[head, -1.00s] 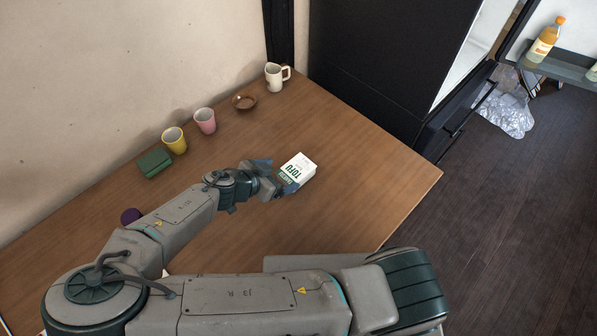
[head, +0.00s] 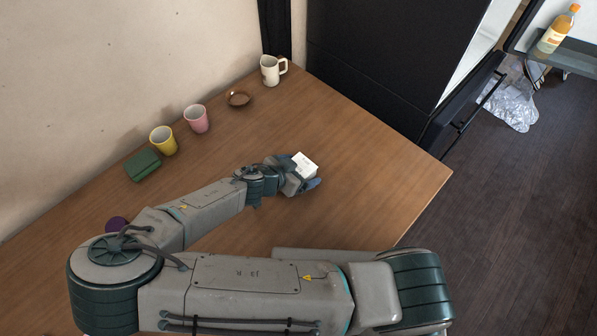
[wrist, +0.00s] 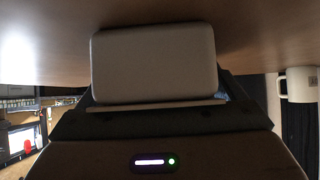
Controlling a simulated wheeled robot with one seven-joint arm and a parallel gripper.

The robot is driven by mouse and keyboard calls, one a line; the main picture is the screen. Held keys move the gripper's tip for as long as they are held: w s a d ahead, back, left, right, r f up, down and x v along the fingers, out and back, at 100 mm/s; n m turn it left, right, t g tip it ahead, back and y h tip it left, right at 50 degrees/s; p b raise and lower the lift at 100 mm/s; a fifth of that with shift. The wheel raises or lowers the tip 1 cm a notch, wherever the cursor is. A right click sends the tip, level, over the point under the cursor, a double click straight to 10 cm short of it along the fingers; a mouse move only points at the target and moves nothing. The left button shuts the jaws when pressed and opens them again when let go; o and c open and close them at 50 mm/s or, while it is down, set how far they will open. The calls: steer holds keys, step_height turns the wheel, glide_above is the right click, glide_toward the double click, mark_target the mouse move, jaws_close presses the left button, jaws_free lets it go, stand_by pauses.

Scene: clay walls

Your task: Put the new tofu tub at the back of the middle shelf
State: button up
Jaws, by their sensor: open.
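The white tofu tub (head: 306,162) stands on the wooden table, right of its middle. My gripper (head: 302,172) is open at the tub, with a blue finger on either side of it, and hides its near, lower part. In the wrist view the tub's plain pale face (wrist: 153,62) fills the space in front of the palm, between the dark fingers. I cannot tell whether the fingers touch it. The middle shelf is not in view. A tall black cabinet (head: 385,70) stands behind the table, its inside hidden.
Along the wall stand a green box (head: 142,165), a yellow cup (head: 163,140), a pink cup (head: 196,119), a brown dish (head: 238,98) and a white mug (head: 271,70). A purple object (head: 117,225) is near my arm. A bottle (head: 559,30) stands far right. The table's right side is clear.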

mark_target(301, 168)
steer(key=shift+r, duration=0.1)
steer(key=c, duration=1.4)
steer(key=shift+r, duration=0.45)
steer(key=r, duration=0.3)
steer(key=shift+s+d+r, duration=0.1)
steer(key=shift+d+r, duration=0.1)
steer(key=shift+r, duration=0.05)
steer(key=d+r+p, duration=0.2)
steer(key=d+p, duration=0.1)
steer(key=s+d+r+p, duration=0.1)
steer(key=d+r+p, duration=0.1)
steer(key=d+p, duration=0.1)
steer(key=d+r+p, duration=0.2)
steer(key=d+p, duration=0.1)
steer(key=d, duration=0.2)
steer(key=shift+s+r+p, duration=0.2)
steer(key=shift+r+p, duration=0.2)
